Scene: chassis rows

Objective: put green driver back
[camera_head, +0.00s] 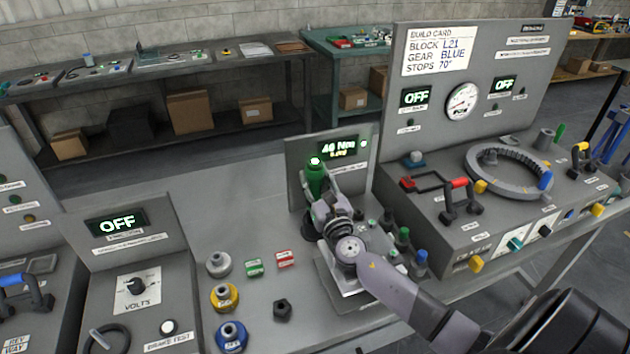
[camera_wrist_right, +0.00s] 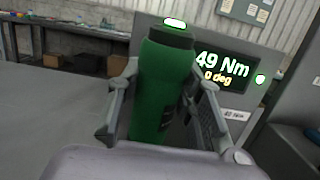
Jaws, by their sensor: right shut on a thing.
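The green driver (camera_head: 316,178) stands upright in front of a small grey panel with a lit readout (camera_head: 341,148). My right gripper (camera_head: 322,200) is shut on the driver's body. In the right wrist view the green driver (camera_wrist_right: 163,88) fills the space between the fingers of my right gripper (camera_wrist_right: 165,105), and its dark top carries a lit white-green lamp. The readout (camera_wrist_right: 222,68) there says 49 Nm and 0 deg. The driver's lower end is hidden behind the gripper and arm. My left gripper is not in view.
Several small green and blue-topped tools (camera_head: 404,240) stand just right of my right wrist. Coloured ring parts (camera_head: 224,298), small red and green blocks and a dark nut (camera_head: 282,309) lie to the left. A large console (camera_head: 480,190) stands at right. Bare table lies left of the driver.

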